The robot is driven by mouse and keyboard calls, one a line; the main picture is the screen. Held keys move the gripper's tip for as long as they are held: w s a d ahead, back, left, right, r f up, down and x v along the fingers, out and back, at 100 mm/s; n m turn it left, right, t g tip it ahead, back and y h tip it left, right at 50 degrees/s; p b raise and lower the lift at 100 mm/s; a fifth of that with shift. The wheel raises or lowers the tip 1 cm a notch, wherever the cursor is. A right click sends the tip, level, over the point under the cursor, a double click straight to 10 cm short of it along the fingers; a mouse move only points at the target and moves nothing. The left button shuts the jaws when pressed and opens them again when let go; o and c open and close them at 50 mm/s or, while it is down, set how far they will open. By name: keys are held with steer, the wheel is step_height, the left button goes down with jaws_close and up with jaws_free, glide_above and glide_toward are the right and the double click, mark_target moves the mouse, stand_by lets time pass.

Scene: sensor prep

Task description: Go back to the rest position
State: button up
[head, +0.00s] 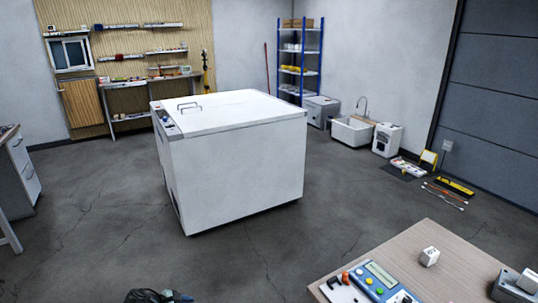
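My gripper cannot be made out in the head view, so its pose and what it may hold are hidden. A wooden table (405,255) fills the lower right corner. On it stand a blue device with a small screen and coloured buttons (381,278), a small white cube with dark marks (429,256), and a grey block-like device (515,288) at the right edge.
A large white chest (240,160) with a handle on its lid stands mid-room. A dark object with blue-green parts (150,296) is cut off at the bottom edge; I cannot tell what it is. A grey cabinet (20,170) stands left. Floor between is clear.

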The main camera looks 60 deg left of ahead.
steer(key=w+d+f+m+h, duration=0.1)
steer(key=w+d+f, duration=0.3)
steer(key=w, duration=0.5)
steer(key=w+d+f+m+h, duration=0.2)
steer(key=w+d, duration=0.5)
steer(key=w, duration=0.3)
steer(key=w+d+f+m+g+h, duration=0.1)
steer(key=w+d+f+m+h, duration=0.15)
steer(key=w+d, duration=0.75)
steer(key=w+d+f+m+h, duration=0.15)
steer(key=w+d+f, duration=0.35)
steer(key=d, duration=1)
steer(key=w+d+f+m+g+h, duration=0.1)
steer(key=w+d+f+m+h, duration=0.1)
steer(key=w+d, duration=0.85)
steer(key=s+d+f+m+g, duration=0.3)
steer(key=d+m+g, duration=0.15)
steer(key=d, duration=1.05)
steer(key=s+d+f+m+g, duration=0.2)
steer(key=d+m+g, duration=0.25)
steer(key=d, duration=0.95)
steer(key=s+d+m+g+y, duration=0.2)
steer(key=s+d+m+y, duration=0.2)
steer(key=s+d+m, duration=0.2)
steer(key=s+d+f+m+g+y, duration=0.1)
steer(key=s+d+m+y, duration=0.3)
steer(key=s+m, duration=0.5)
steer(key=shift+s+d+g, duration=0.9)
steer(key=shift+s+d, duration=0.2)
